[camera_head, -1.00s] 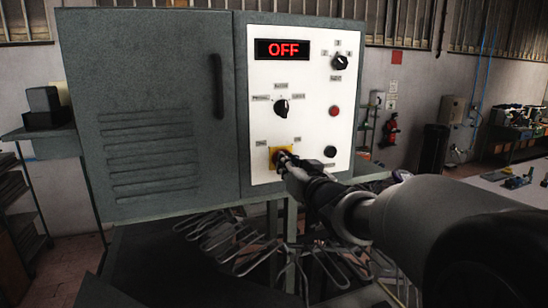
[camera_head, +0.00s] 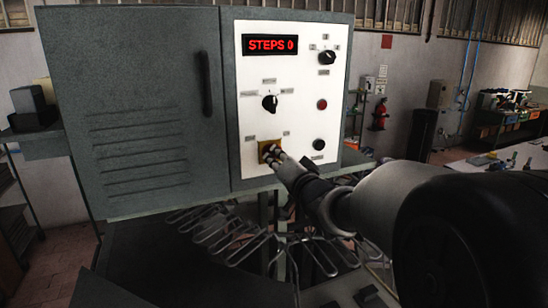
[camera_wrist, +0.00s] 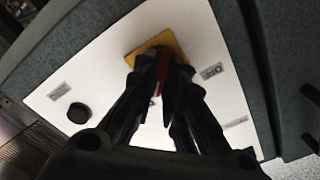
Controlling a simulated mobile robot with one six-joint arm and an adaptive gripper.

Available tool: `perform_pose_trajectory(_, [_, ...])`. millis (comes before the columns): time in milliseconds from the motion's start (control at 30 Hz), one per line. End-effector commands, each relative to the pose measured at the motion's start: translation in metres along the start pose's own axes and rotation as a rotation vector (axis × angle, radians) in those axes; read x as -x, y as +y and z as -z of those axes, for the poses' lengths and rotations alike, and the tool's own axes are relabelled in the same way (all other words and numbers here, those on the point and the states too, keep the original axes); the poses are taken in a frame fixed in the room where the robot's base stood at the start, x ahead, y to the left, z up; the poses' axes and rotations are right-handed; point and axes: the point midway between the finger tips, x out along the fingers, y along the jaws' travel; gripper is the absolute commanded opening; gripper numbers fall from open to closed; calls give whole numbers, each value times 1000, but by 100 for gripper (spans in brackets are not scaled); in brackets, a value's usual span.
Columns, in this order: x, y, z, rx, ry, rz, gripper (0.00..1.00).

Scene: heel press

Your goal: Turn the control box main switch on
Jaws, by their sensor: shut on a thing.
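The grey control box (camera_head: 135,100) has a white panel (camera_head: 300,95) on its right side. Its red display (camera_head: 270,45) reads "STEPS 0". The main switch sits on a yellow plate (camera_head: 263,147) at the panel's lower left. In the wrist view the yellow plate (camera_wrist: 172,47) is at the top, with a red switch knob (camera_wrist: 163,70) between my fingers. My gripper (camera_head: 275,155) is at the switch and shut on the knob. The fingers cover most of the knob, so its exact angle is hard to tell.
Other controls on the panel are a middle selector knob (camera_head: 269,102), an upper right knob (camera_head: 327,57), a red button (camera_head: 322,104) and a black button (camera_head: 319,145). A wire rack (camera_head: 240,240) lies below the box. A workbench (camera_head: 480,165) stands at the right.

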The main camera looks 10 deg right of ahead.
Motion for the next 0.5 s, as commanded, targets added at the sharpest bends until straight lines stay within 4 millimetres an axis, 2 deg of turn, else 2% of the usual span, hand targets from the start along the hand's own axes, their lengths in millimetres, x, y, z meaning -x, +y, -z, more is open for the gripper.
perform_pose_trajectory(433, [0, 0, 1, -11, 2, 1, 0])
perform_pose_trajectory(467, [0, 0, 1, -11, 2, 1, 12])
perform_pose_trajectory(500, [0, 0, 1, -11, 2, 1, 15])
